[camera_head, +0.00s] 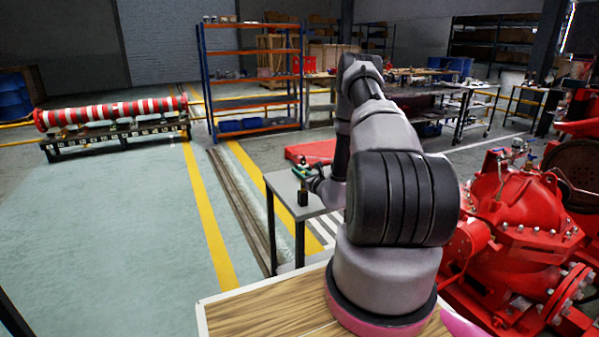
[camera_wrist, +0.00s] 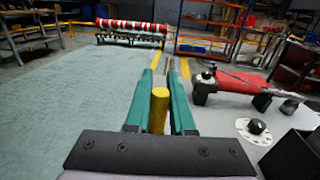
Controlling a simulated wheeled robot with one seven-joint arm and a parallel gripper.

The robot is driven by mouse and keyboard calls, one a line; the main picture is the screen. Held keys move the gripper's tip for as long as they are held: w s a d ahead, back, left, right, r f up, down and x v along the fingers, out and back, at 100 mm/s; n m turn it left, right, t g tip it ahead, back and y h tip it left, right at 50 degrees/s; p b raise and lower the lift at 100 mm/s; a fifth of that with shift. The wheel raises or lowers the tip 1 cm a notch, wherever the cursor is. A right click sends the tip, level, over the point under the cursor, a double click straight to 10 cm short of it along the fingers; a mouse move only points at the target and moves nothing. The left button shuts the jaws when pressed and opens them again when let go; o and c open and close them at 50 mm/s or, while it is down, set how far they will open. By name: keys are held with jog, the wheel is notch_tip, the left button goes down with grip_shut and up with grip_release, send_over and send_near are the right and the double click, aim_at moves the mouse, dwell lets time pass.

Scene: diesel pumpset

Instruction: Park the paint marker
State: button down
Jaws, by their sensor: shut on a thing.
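My gripper (camera_wrist: 160,75) has two green fingers, shut on a yellow cylinder, the paint marker (camera_wrist: 159,112), which stands between them in the wrist view. The marker's tip and lower end cannot be made out. In the head view my gripper (camera_head: 301,172) is small and partly hidden by my arm, over the small grey table (camera_head: 284,187). A small dark upright object (camera_head: 303,196) shows at the tabletop below the fingers; I cannot tell whether it is a holder.
A white disc with a black knob (camera_wrist: 256,127) and a black box (camera_wrist: 293,158) lie right of my gripper in the wrist view. A red pump (camera_head: 520,215) stands right of my arm. A striped red roller (camera_head: 110,111) rests far left. The left floor is clear.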

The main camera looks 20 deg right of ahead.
jog(key=shift+f, duration=0.6)
jog(key=c, duration=0.7)
grip_release()
jog(key=s+d, duration=0.1)
jog(key=s, duration=0.9)
jog(key=shift+s+d, duration=0.2)
jog(key=shift+s, duration=0.2)
